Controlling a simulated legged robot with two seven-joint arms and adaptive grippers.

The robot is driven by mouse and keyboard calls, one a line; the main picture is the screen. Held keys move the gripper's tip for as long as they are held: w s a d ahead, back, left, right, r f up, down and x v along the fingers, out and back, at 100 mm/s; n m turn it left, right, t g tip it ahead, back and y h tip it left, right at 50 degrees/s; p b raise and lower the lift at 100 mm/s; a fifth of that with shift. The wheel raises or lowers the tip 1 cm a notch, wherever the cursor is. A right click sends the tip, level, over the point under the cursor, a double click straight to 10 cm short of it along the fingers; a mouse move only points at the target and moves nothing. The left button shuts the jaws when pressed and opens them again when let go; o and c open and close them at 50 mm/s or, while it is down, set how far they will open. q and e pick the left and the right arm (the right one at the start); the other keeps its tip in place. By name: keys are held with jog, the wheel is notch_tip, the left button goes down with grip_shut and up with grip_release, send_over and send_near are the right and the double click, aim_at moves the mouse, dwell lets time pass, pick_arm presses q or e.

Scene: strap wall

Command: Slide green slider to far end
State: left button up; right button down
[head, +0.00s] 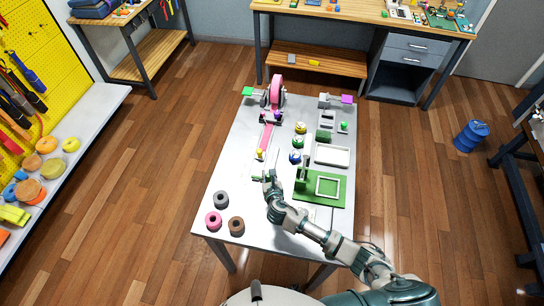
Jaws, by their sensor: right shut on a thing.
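My right gripper (268,176) is over the left middle of the white table (230,160), its arm coming in from the lower right. It is shut on a small green piece (257,178), which I take for the green slider. The green piece shows just left of the fingers, and the fingers hide part of it. Its track is too small and covered to make out clearly. My left gripper is not in view.
A green board with a frame (338,188) lies right of the gripper. A pink strap (266,136) and a pink wheel (277,90) are farther back. Several coloured balls (298,142) stand mid-table. Rolls of tape (236,225) lie at the front left.

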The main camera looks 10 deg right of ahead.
jog(key=shift+s+a+p, duration=0.2)
jog(key=shift+s+a, duration=0.05)
jog(key=shift+s, duration=0.3)
jog(key=shift+s+a+p, duration=0.2)
jog(key=shift+s+a, duration=0.05)
jog(key=shift+s, duration=0.3)
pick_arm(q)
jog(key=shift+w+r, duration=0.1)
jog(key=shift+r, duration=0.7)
pick_arm(e)
jog(key=shift+s+f, duration=0.1)
jog(key=shift+f, duration=0.1)
jog(key=c, duration=1)
grip_release()
jog(key=shift+r, duration=0.1)
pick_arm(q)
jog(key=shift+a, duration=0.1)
pick_arm(e)
jog(key=shift+s, duration=0.1)
jog(key=v, duration=1.2)
